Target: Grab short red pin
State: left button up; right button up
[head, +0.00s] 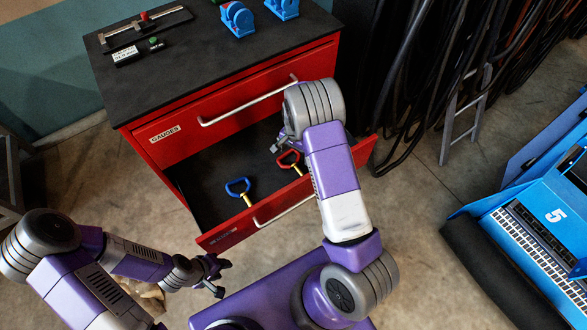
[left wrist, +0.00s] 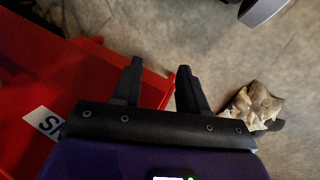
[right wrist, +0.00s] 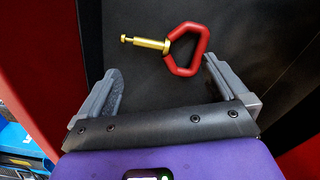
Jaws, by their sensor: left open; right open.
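A pin with a red D-shaped handle and a brass shank (head: 290,161) lies in the open drawer; its handle is partly hidden by my right arm. In the right wrist view the red pin (right wrist: 184,47) lies whole on the dark drawer floor, just beyond the fingertips. My right gripper (right wrist: 174,75) is open and empty over the drawer; the red handle is ahead of the gap between its fingers. A pin with a blue handle (head: 239,187) lies in the drawer to the left. My left gripper (left wrist: 160,68) is open and empty, outside the drawer's front left corner.
The red cabinet (head: 158,154) has a black top holding a gauge (head: 145,27) and blue fixtures (head: 238,19). The open drawer's front (head: 228,237) and side walls bound the space. A crumpled tan object (left wrist: 252,106) lies on the floor. A blue machine (head: 545,215) stands at right.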

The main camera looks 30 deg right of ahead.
aim_at(297, 166)
jog(key=shift+f+b, duration=0.35)
jog(key=shift+f, duration=1.35)
jog(key=f, duration=0.2)
jog(key=d+f+b, duration=0.1)
jog(key=f, duration=0.2)
jog(key=shift+f+b, duration=0.15)
jog(key=shift+b, duration=0.15)
jog(key=shift+c, duration=0.2)
grip_shut()
